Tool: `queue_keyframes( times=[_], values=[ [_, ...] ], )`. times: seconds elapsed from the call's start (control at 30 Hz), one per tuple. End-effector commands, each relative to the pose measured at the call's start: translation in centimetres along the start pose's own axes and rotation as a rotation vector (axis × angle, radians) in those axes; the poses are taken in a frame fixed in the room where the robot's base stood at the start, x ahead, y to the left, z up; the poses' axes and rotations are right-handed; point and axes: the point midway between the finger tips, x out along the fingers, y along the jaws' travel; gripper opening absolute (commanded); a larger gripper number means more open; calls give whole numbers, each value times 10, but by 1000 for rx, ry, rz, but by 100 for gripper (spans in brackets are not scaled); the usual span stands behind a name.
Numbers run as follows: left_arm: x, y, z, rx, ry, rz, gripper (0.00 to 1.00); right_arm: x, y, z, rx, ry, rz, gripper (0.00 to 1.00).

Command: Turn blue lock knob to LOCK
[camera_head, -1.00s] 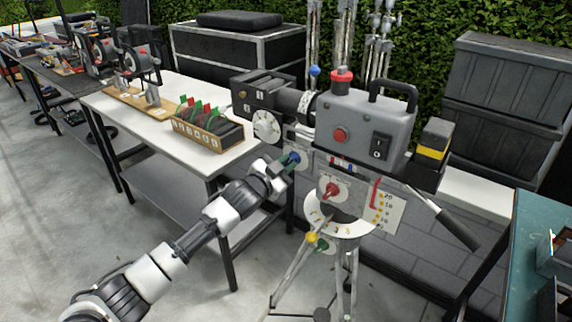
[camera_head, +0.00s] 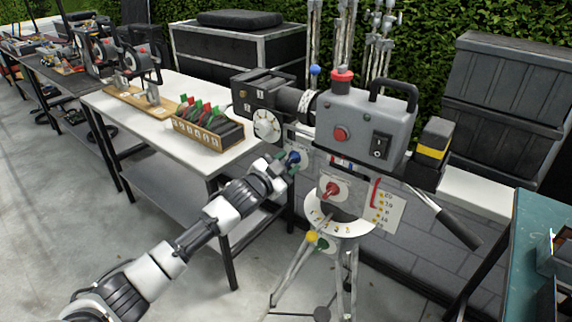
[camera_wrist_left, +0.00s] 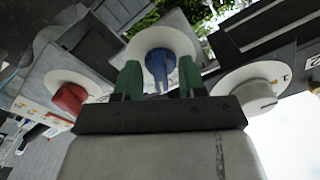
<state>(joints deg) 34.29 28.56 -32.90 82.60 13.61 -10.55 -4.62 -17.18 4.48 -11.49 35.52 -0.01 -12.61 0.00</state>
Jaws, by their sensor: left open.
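The blue lock knob (camera_head: 294,157) sits on a pale round plate on the side of the grey camera rig (camera_head: 350,125). In the left wrist view the blue knob (camera_wrist_left: 160,66) stands in front of its white disc (camera_wrist_left: 163,40), with its pointer end toward the gripper. My left gripper (camera_head: 283,163) is at the knob. Its green fingers (camera_wrist_left: 158,82) are open, one on each side of the knob, with gaps visible between them and it. The LOCK marking cannot be read. My right gripper is not in view.
A red knob (camera_head: 332,189) is to the right, above a white dial ring. A white dial (camera_head: 267,127) is up and left of the blue knob. A yellow knob (camera_head: 311,236) is on the tripod. A white table (camera_head: 160,120) stands behind my left arm.

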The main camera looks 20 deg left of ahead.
Motion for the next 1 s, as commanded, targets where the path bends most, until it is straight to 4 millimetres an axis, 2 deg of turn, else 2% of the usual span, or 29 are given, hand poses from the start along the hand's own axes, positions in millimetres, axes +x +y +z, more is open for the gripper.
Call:
queue_keyframes(
  times=[0.13,0.27,0.7,0.83,1.0],
  values=[
    [-2,0,0,0,0,0,40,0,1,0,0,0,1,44],
    [-13,0,2,0,0,0,40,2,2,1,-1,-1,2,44],
    [-89,1,2,1,-1,1,40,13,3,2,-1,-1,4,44],
    [-103,1,2,0,-2,1,40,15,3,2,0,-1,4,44],
    [-108,0,0,0,0,0,40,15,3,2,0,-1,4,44]
  ],
)
